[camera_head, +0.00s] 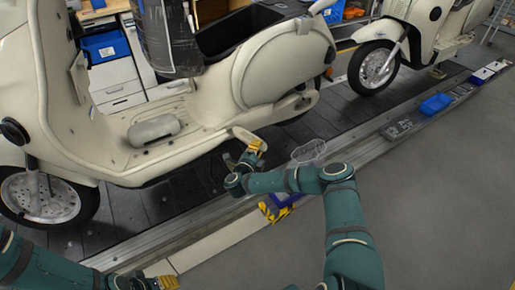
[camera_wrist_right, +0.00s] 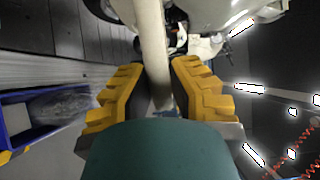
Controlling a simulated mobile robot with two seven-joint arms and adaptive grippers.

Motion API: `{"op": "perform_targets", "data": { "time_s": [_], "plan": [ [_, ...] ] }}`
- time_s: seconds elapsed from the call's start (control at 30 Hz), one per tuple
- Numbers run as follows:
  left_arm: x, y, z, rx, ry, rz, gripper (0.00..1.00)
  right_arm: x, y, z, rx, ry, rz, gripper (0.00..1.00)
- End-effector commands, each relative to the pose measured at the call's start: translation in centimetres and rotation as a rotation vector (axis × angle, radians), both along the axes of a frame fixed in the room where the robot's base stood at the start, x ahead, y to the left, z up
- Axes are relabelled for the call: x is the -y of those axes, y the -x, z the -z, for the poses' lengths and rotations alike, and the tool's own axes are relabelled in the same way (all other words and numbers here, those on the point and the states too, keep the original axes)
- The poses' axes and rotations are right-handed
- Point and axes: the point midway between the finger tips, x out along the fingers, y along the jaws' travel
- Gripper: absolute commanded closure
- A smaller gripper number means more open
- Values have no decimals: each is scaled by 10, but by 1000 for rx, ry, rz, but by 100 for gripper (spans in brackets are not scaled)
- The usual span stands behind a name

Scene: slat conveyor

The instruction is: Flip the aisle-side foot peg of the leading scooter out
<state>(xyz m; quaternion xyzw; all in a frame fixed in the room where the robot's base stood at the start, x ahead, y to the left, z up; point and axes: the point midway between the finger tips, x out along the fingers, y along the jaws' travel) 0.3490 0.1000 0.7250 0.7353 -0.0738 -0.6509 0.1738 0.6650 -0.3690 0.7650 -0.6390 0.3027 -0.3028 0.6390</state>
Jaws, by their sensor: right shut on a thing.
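The near cream scooter (camera_head: 275,72) stands on the slat conveyor, facing left. Its aisle-side foot peg (camera_head: 247,137) is a pale bar low on the near side, below the rear body. My right gripper (camera_head: 252,153) is shut on this peg. In the right wrist view, the peg (camera_wrist_right: 151,45) runs as a cream bar between the yellow fingers of the right gripper (camera_wrist_right: 160,95). The peg's root at the scooter is hard to make out in the head view. My left gripper (camera_head: 158,282) shows only partly at the bottom edge, away from the scooter; its fingers are unclear.
A second cream scooter (camera_head: 420,30) stands behind on the conveyor (camera_head: 330,108). Along the conveyor edge are a clear tray (camera_head: 308,151), a blue bin (camera_head: 436,104) and a blue-yellow box (camera_head: 275,208) under my right wrist. The grey aisle floor (camera_head: 440,200) is free at right.

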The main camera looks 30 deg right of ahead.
Motion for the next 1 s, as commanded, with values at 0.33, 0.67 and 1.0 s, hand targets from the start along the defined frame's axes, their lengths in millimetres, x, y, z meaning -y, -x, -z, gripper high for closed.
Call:
{"op": "perform_targets", "data": {
  "time_s": [0.33,0.67,1.0],
  "plan": [
    [0,0,0,0,0,0,53,-2,-2,-3,5,0,-4,100],
    [0,0,0,0,0,0,53,-1,-1,-1,2,0,-1,52],
    [0,0,0,0,0,0,53,-22,16,0,0,-1,-4,52]
  ]
}}
